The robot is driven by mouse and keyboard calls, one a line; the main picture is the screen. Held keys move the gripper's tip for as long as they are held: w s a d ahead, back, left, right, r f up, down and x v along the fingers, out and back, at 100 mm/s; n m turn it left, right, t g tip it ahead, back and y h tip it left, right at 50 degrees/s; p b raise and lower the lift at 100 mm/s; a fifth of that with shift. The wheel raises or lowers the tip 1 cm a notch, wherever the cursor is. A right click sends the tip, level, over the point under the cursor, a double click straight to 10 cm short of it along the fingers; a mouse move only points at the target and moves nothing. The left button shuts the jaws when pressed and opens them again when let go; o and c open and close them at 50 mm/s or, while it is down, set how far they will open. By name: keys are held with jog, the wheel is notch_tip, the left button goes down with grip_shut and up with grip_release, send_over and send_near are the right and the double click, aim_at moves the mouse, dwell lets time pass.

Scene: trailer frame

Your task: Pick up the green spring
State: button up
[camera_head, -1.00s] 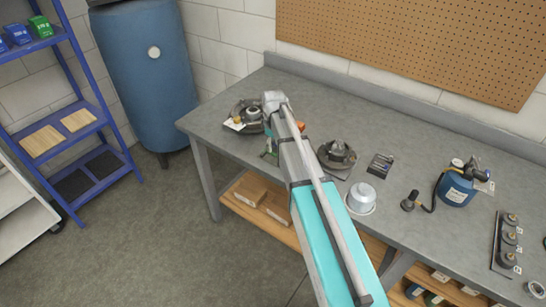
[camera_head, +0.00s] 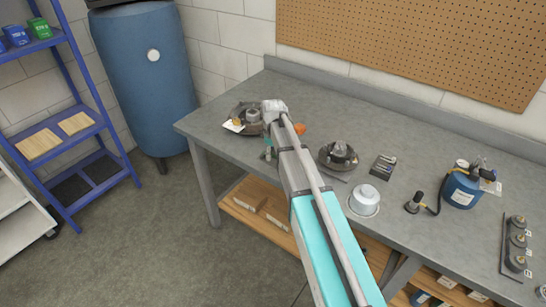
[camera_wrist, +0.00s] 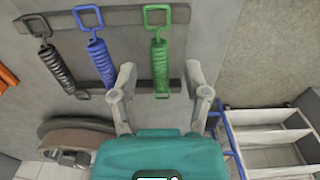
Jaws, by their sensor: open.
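The green spring (camera_wrist: 160,68) has a square loop at its top and shows whole in the wrist view. It runs between dark rails, with blue (camera_wrist: 101,60) and black (camera_wrist: 55,68) springs to its left. My gripper (camera_wrist: 160,78) is open, with one finger on each side of the green spring's lower part in the picture. The fingers look apart from it; I cannot tell the depth gap. In the head view my arm reaches over the left part of the workbench (camera_head: 225,152) and hides its own end; I cannot make out the springs there.
A blue tank (camera_head: 150,85) and blue shelf rack (camera_head: 70,125) stand to the left. The wrist view shows a round brown part (camera_wrist: 75,130) at lower left.

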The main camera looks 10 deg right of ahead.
grip_shut()
jog(key=shift+r, duration=0.15)
dwell(0.4)
notch_tip(320, 180, up, 3)
jog(key=p, duration=0.3)
jog(key=s+r+p, duration=0.9)
jog(key=s+p, duration=0.1)
jog(key=s, duration=0.4)
jog(key=shift+d+r, duration=0.3)
jog(key=shift+r, duration=0.05)
jog(key=shift+r, duration=0.15)
